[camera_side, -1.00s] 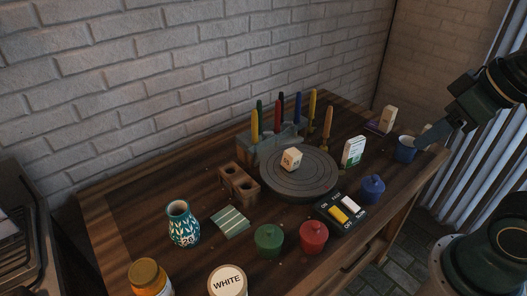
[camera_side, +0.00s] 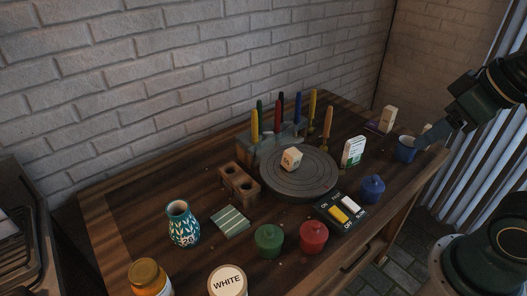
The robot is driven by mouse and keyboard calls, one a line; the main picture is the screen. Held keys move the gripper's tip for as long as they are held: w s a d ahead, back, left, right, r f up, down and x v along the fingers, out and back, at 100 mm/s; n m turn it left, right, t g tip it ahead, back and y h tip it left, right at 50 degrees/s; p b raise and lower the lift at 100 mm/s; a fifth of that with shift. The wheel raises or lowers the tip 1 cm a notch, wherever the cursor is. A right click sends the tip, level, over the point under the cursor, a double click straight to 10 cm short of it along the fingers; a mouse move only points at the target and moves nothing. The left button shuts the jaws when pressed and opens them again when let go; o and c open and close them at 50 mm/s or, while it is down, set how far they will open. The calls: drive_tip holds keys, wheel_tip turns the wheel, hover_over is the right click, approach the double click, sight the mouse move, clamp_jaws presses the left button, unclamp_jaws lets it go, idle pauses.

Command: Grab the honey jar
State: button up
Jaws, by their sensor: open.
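The honey jar is most likely the amber jar with a golden-brown lid (camera_side: 146,273) at the front left of the table. Its lower part is cut off by the picture's bottom edge. My gripper (camera_side: 424,140) is at the right side, by the blue mug (camera_side: 405,150), far from the jar. Its fingers look small and partly overlap the mug's edge, so whether they touch it cannot be told. It is open, and no held thing shows in it.
A white-lidded tub (camera_side: 228,281) stands right of the jar, and a patterned vase (camera_side: 182,224) behind it. A round turntable (camera_side: 299,181) with a small box takes the middle.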

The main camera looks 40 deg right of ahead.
drive_tip(key=o, duration=0.5)
drive_tip(key=shift+w, duration=0.1)
drive_tip(key=w+a+n+y, duration=0.3)
drive_tip(key=w+a+n, duration=0.4)
drive_tip(key=w+a, duration=0.9)
drive_tip(key=w+a+f+n+g+y, duration=0.1)
drive_tip(key=a+f, duration=0.3)
drive_tip(key=a, duration=0.4)
drive_tip(key=w+a+f+n+g+y, duration=0.1)
drive_tip(key=a+f+n, duration=0.2)
drive_tip(key=a, duration=0.5)
drive_tip(key=w+a+f+n+g+y, duration=0.1)
drive_tip(key=a+f+n, duration=0.1)
drive_tip(key=a+f, duration=0.3)
drive_tip(key=shift+w+a+f+n, duration=0.1)
drive_tip(key=shift+a+f, duration=0.05)
drive_tip(key=shift+a, duration=0.5)
drive_tip(key=shift+w+a+f+n, duration=0.1)
drive_tip(key=shift+w+a, duration=0.05)
drive_tip(key=shift+a, duration=0.45)
drive_tip(key=shift+w+a+f+n, duration=0.1)
drive_tip(key=shift+a+f, duration=0.05)
drive_tip(key=shift+a, duration=0.5)
